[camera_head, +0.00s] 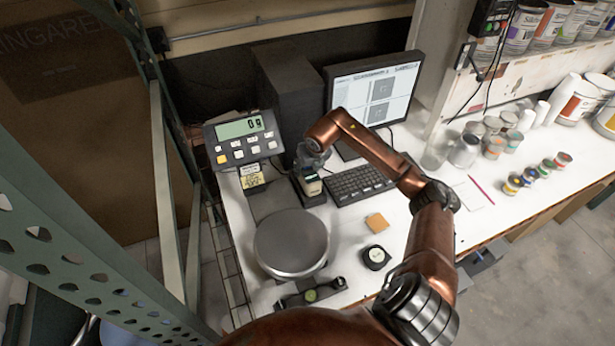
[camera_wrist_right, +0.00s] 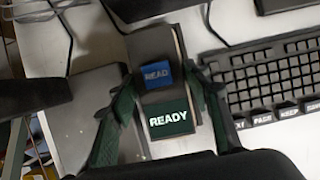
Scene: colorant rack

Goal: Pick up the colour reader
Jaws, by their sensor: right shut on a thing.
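The colour reader (camera_head: 312,187) is a small device with a pale lower part, standing at a dark base (camera_head: 318,200) left of the keyboard. In the right wrist view, the colour reader (camera_wrist_right: 160,97) has a blue READ button and a green screen showing READY. My right gripper (camera_head: 311,165) comes down on it from above. In the wrist view its fingers (camera_wrist_right: 166,95) lie on both sides of the reader, shut on it. I cannot tell whether the reader is clear of its base. My left gripper is not in view.
The keyboard (camera_head: 358,184) is close on the right, with the monitor (camera_head: 375,95) behind. A scale display (camera_head: 243,138) stands left; a round scale pan (camera_head: 291,243) is in front.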

